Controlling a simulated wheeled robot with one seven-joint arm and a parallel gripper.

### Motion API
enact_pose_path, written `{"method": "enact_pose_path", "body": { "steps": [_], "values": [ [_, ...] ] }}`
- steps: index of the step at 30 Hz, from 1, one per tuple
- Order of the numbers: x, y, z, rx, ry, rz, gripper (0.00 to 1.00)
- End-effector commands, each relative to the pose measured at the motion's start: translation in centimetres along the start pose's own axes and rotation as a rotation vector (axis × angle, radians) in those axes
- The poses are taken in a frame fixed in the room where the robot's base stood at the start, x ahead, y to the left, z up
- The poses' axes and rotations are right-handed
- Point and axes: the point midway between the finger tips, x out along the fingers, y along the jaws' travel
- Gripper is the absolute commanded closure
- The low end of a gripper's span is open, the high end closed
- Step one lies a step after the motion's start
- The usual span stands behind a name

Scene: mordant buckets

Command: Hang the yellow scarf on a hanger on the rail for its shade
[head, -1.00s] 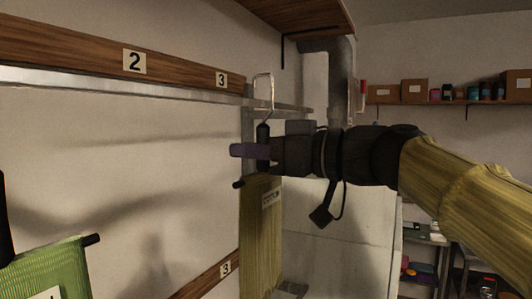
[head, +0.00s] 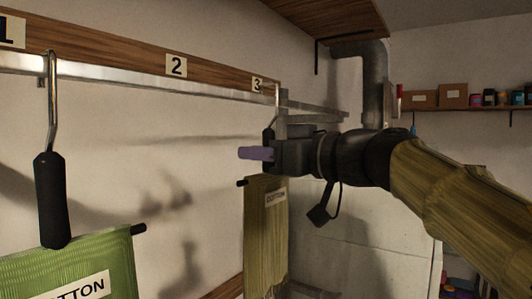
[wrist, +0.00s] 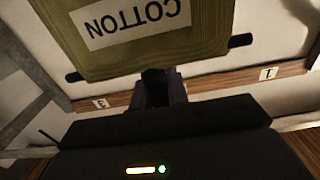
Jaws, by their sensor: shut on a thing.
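The yellow scarf (head: 266,235), an olive-yellow cloth with a COTTON label, hangs from a dark bar below my gripper (head: 258,153). It also fills the top of the wrist view (wrist: 205,40), its label upside down. My purple-fingered gripper is shut on the hanger's black grip (head: 268,134). The hanger's wire hook (head: 277,97) rises close to the metal rail (head: 120,76), near tag 3 (head: 257,85). I cannot tell whether the hook touches the rail or is over it. The fingers show partly in the wrist view (wrist: 161,92).
A green scarf (head: 75,265) labelled COTTON hangs on a black-gripped hanger (head: 52,195) on the rail at left. Tag 2 (head: 176,66) is on the wooden board; the rail below it is clear. A grey pipe (head: 374,90) and a shelf (head: 340,15) stand behind my arm.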

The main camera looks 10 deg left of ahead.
Motion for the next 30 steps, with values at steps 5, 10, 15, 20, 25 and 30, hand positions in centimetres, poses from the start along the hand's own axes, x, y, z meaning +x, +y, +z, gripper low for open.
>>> {"method": "enact_pose_path", "body": {
  "steps": [5, 10, 15, 20, 25, 30],
  "values": [
    [-0.05, -0.09, 1.09, 0.000, 0.002, -0.002, 1.00],
    [-0.06, -0.08, 1.36, -0.001, 0.002, -0.001, 1.00],
    [-0.05, -0.08, 1.35, -0.001, 0.002, -0.001, 1.00],
    [-0.05, -0.08, 1.35, -0.001, 0.002, -0.001, 0.68],
    [-0.04, -0.08, 1.37, -0.001, 0.001, -0.001, 0.59],
    [-0.02, -0.06, 1.43, -0.001, 0.000, -0.001, 0.59]
  ]
}}
